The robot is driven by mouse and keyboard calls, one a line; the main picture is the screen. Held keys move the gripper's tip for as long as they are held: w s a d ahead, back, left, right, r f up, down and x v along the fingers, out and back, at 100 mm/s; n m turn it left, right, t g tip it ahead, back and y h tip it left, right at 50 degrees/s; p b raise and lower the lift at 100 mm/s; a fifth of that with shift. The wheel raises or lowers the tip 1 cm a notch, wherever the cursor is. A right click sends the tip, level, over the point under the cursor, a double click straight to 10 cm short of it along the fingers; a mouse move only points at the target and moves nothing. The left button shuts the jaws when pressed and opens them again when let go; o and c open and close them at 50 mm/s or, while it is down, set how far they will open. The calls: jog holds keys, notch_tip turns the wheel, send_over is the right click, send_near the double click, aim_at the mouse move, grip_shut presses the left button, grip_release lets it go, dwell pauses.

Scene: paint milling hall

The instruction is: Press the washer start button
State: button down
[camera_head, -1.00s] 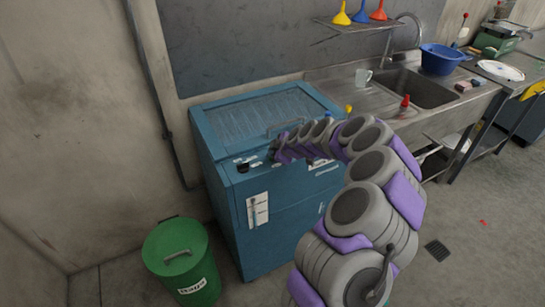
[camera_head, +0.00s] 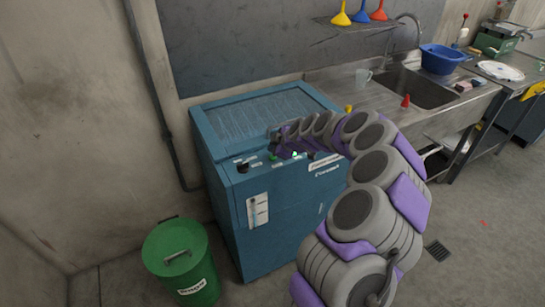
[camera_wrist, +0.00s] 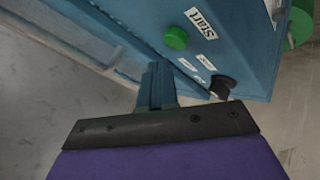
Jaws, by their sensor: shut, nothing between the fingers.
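A small green spot, the button, also shows in the head view (camera_head: 274,158) near my arm's end. My gripper (camera_wrist: 157,68) is shut and empty, its fingertips over the panel, a little below and left of the button in the wrist view. I see a gap between them there. In the head view the fingertips are hard to make out.
A black knob (camera_wrist: 222,87) is on the same panel, right of my fingers. A green bin (camera_head: 181,264) stands at the front left. A sink counter (camera_head: 352,91) adjoins the washer on the right.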

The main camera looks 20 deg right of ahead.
aim_at(274, 158)
jog(key=shift+r, duration=2.25)
